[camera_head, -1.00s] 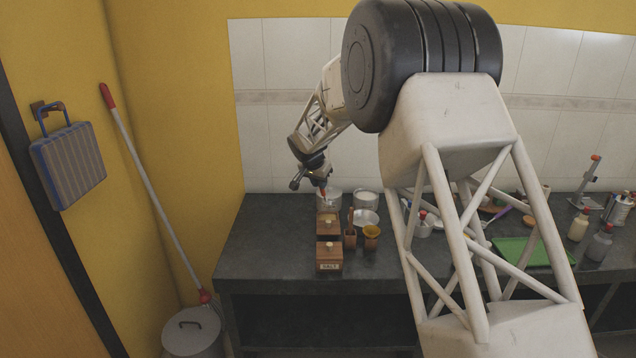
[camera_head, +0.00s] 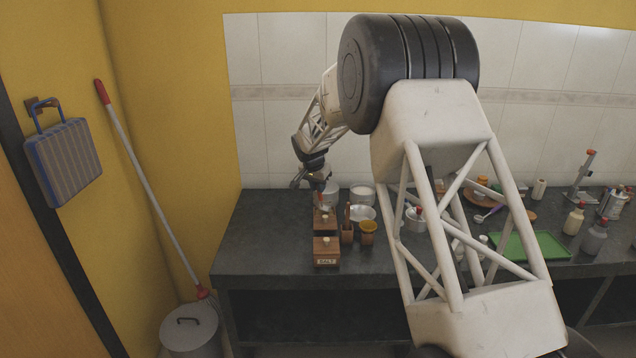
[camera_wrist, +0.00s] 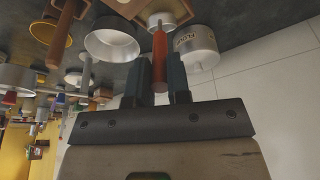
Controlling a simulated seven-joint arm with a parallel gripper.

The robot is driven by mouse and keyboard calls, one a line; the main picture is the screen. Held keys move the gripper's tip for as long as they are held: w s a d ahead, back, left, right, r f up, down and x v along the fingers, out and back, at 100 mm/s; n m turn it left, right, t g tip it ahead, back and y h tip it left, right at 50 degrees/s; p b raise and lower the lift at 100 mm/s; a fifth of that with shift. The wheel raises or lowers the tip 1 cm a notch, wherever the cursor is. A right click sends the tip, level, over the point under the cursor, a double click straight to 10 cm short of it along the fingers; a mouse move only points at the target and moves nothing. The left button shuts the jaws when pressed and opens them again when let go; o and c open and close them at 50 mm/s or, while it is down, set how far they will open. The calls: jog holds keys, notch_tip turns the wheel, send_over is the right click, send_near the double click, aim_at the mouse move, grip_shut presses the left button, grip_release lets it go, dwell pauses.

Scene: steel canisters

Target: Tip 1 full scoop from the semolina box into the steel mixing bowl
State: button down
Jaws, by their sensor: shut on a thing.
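My gripper (camera_wrist: 158,85) is shut on the orange-red handle of a scoop (camera_wrist: 160,52). The scoop's pale metal head points away from the fingers, over or at a wooden box (camera_wrist: 128,8); I cannot tell whether it is inside or what it holds. In the head view my gripper (camera_head: 319,187) is above the rear wooden box (camera_head: 325,226), whose label I cannot read. The shallow steel bowl (camera_head: 362,214) stands to the right of that box. An open steel vessel, likely this bowl, shows in the wrist view (camera_wrist: 108,47), left of the scoop.
A wooden box marked SALT (camera_head: 326,258) stands in front. A wooden holder (camera_head: 347,236) and a small yellow-topped cup (camera_head: 367,234) are beside the boxes. A canister marked FLOUR (camera_wrist: 197,48) is close to my fingers. The counter's left end (camera_head: 262,240) is clear.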

jog(key=shift+f, duration=1.8)
jog(key=shift+r, duration=0.1)
jog(key=shift+w+d+r+v, duration=0.1)
jog(key=shift+w+v, duration=0.1)
jog(key=shift+v, duration=0.85)
jog(key=shift+w+d+r+v, duration=0.1)
jog(key=shift+w+v, duration=0.15)
jog(key=shift+v, duration=0.8)
jog(key=shift+w+d+r+v, duration=0.1)
jog(key=shift+w+d+v, duration=0.1)
jog(key=shift+v, duration=0.85)
jog(key=shift+s+a+r+t+h, duration=0.3)
jog(key=shift+s+a+t+h, duration=0.15)
jog(key=shift+s+t, duration=0.25)
jog(key=shift+s+a+r+t+h, duration=0.3)
jog(key=shift+s+t+h, duration=0.2)
jog(key=shift+t, duration=0.3)
